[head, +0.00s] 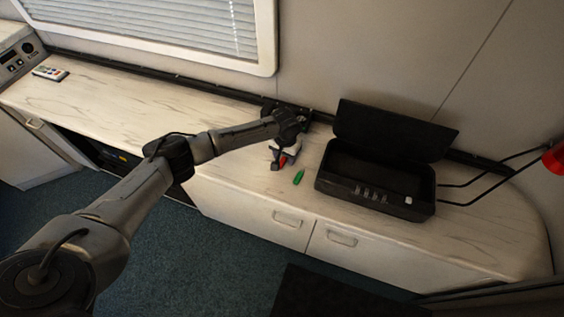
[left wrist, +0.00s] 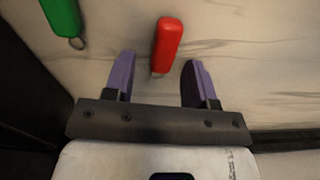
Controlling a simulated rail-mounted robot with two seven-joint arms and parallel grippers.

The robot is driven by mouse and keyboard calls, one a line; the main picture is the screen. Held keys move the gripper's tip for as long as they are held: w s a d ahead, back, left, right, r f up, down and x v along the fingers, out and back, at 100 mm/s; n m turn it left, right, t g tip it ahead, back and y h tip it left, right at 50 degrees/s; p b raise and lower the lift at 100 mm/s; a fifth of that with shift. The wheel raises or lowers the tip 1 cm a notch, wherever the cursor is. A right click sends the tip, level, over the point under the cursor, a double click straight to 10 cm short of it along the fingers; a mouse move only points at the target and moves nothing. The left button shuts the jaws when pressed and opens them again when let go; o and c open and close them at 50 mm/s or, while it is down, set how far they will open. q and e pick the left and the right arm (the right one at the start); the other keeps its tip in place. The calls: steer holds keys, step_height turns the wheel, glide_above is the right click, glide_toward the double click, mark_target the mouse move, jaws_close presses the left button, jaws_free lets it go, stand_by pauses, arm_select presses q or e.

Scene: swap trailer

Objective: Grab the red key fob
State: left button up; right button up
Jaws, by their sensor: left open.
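The red key fob (left wrist: 168,42) lies on the pale marbled counter in the left wrist view, just ahead of and between the fingertips of my left gripper (left wrist: 155,75). Its small ring end points toward the gripper. The fingers are apart and nothing is held. In the head view the red fob (head: 283,160) shows as a small red patch, partly hidden by my left gripper (head: 278,163). A green key fob (left wrist: 62,17) with a metal ring lies to the left in the wrist view, and it also shows in the head view (head: 299,177). My right gripper is not in view.
An open black case (head: 330,187) with its lid up stands on the counter (head: 130,104) right of the fobs. A remote (head: 50,73) lies at the far left. The counter between the remote and my arm is clear. A wall with a window (head: 160,25) is behind.

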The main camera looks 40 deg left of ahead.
arm_select(q)
jaws_close()
stand_by(0.4)
steer(key=shift+r, duration=0.1)
